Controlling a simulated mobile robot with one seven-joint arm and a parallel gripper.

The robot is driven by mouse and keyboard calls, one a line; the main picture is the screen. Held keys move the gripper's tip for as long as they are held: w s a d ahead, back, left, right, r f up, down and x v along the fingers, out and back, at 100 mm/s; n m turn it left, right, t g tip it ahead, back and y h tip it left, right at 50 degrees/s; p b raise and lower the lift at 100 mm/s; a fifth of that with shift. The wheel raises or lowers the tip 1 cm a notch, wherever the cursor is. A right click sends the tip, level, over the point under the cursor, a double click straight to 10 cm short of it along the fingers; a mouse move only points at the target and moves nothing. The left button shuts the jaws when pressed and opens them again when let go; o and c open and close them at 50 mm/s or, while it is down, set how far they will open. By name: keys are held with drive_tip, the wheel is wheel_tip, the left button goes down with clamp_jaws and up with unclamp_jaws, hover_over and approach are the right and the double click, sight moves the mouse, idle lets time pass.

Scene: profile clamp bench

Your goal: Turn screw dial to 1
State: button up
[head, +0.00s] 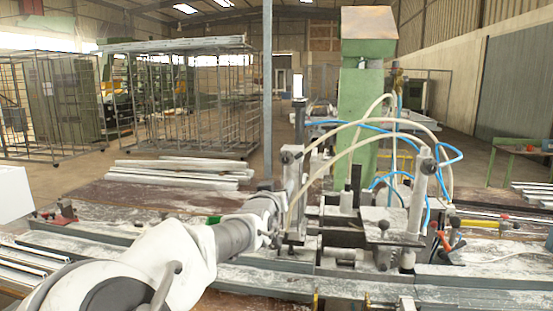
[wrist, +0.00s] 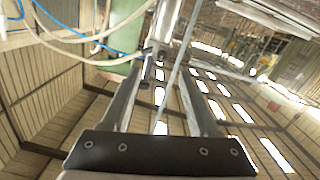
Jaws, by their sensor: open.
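My gripper (wrist: 168,62) is open in the wrist view, its two long grey fingers apart and reaching up towards a grey metal post (wrist: 167,20). In the head view my gripper (head: 272,214) is small and foreshortened, close to the left upright post (head: 293,180) of the clamp bench. I cannot tell whether it touches the post. No object clearly shows held between the fingers. I cannot clearly make out a screw dial or any number on it in either view. The clamp block (head: 388,222) with a small dark knob on top sits right of the post.
Blue and clear hoses (head: 350,130) loop over the clamps, near my gripper's side. A second post (head: 422,180) stands to the right. A green column (head: 366,110) rises behind. Coloured handles (head: 455,225) are at right.

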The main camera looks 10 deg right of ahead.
drive_tip(key=a+r, duration=0.1)
drive_tip(key=r, duration=0.1)
drive_tip(key=p, duration=0.3)
approach(285, 161)
drive_tip(key=shift+t, duration=0.4)
drive_tip(key=x, duration=0.9)
drive_tip(key=shift+f, duration=0.25)
clamp_jaws()
